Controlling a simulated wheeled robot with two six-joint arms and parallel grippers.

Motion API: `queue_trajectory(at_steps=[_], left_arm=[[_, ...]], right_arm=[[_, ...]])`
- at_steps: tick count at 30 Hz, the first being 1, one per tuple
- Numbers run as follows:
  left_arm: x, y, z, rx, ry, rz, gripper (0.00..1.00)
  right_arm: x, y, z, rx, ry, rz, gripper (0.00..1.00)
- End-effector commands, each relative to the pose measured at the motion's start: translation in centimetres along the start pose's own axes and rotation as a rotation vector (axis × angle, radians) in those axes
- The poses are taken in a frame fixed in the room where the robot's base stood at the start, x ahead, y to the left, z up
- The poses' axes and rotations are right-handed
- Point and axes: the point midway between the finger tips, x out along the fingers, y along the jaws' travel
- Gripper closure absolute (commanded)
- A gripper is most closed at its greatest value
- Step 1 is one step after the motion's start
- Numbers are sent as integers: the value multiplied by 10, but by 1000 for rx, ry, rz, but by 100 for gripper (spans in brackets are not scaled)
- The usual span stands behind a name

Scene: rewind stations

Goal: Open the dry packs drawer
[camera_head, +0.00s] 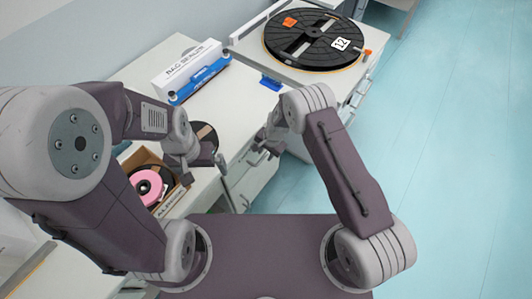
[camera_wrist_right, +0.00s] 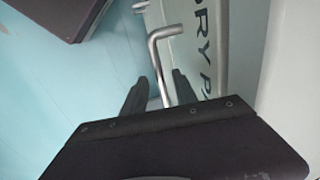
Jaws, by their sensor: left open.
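The dry packs drawer (camera_wrist_right: 213,45) shows its pale front in the right wrist view, with dark letters reading "DRY PA" and the rest cut off. Its bent metal handle (camera_wrist_right: 160,62) reaches down between the fingers of my right gripper (camera_wrist_right: 160,92). The fingers stand apart on either side of the bar, with a gap visible at the left one. In the head view my right gripper (camera_head: 264,143) is at the counter's drawer side, and its fingertips are hard to make out. My left gripper (camera_head: 184,166) is open and empty above the counter, beside the cardboard box.
The blue floor (camera_head: 450,140) at right is clear.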

Motion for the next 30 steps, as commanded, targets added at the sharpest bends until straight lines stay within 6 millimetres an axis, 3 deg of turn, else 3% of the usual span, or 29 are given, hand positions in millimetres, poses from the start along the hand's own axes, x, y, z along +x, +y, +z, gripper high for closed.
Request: queue_trajectory(at_steps=[3,7,30], left_arm=[[0,0,0,0,0,0,0],[0,0,0,0,0,0,0],[0,0,0,0,0,0,0]], right_arm=[[0,0,0,0,0,0,66],[0,0,0,0,0,0,100],[-1,0,0,0,-1,0,100]])
